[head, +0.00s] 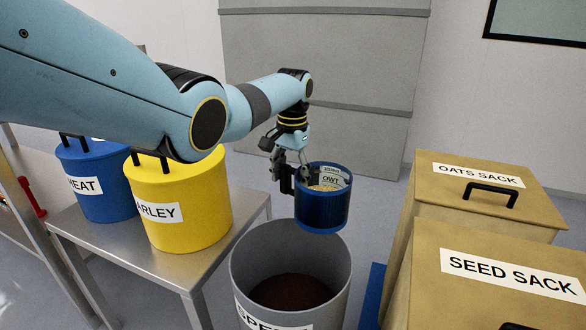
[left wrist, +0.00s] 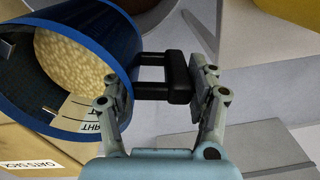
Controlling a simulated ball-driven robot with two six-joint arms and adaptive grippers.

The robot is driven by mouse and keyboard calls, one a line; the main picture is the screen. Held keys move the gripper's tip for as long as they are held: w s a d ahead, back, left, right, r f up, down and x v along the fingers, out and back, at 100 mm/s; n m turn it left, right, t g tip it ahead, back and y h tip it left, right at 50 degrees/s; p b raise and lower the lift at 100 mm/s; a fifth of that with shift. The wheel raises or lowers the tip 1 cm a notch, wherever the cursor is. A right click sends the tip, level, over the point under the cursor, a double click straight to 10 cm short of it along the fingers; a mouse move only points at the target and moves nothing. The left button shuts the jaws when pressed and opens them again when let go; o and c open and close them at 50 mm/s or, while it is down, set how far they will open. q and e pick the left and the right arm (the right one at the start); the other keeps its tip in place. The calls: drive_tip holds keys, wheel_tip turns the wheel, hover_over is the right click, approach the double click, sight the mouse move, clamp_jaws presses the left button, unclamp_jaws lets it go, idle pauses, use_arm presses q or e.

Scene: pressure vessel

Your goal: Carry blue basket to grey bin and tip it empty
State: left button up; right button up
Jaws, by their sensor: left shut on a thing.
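The blue basket (head: 322,208) hangs in the air above the back part of the grey bin's opening in the head view. It looks close to upright, with pale grain (left wrist: 72,68) and a white label inside. My left gripper (head: 287,178) is shut on the basket's black handle (left wrist: 178,77), on the basket's left side in the head view. The grey bin (head: 240,270) stands on the floor below, open at the top, with dark brown contents at its bottom. The basket is apart from the bin's rim. My right gripper is not in view.
A steel table (head: 125,245) on the left holds a yellow bin (head: 185,215) and a blue bin (head: 95,185). Tan boxes labelled OATS SACK (head: 480,205) and SEED SACK (head: 500,290) stand at the right. Grey floor shows behind the bin.

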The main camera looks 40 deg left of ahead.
sight(283, 183)
use_arm(q)
drive_tip(key=shift+f+b, duration=0.3)
drive_tip(key=shift+f, duration=0.5)
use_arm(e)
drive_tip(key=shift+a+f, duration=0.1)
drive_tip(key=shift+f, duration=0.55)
use_arm(q)
drive_tip(key=shift+r, duration=0.1)
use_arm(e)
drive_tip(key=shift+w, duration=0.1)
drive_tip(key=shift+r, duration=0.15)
use_arm(q)
drive_tip(key=shift+s+r+p, duration=0.1)
drive_tip(key=shift+p, duration=0.85)
drive_tip(key=s+t+p, duration=0.1)
drive_tip(key=t+p, duration=0.1)
drive_tip(key=p, duration=0.3)
drive_tip(key=shift+s, duration=0.15)
drive_tip(key=t+p, duration=0.1)
drive_tip(key=p, duration=0.1)
drive_tip(key=s+t+p, duration=0.1)
drive_tip(key=p, duration=0.2)
drive_tip(key=shift+s+r, duration=0.25)
drive_tip(key=shift+r, duration=0.15)
drive_tip(key=shift+f, duration=0.15)
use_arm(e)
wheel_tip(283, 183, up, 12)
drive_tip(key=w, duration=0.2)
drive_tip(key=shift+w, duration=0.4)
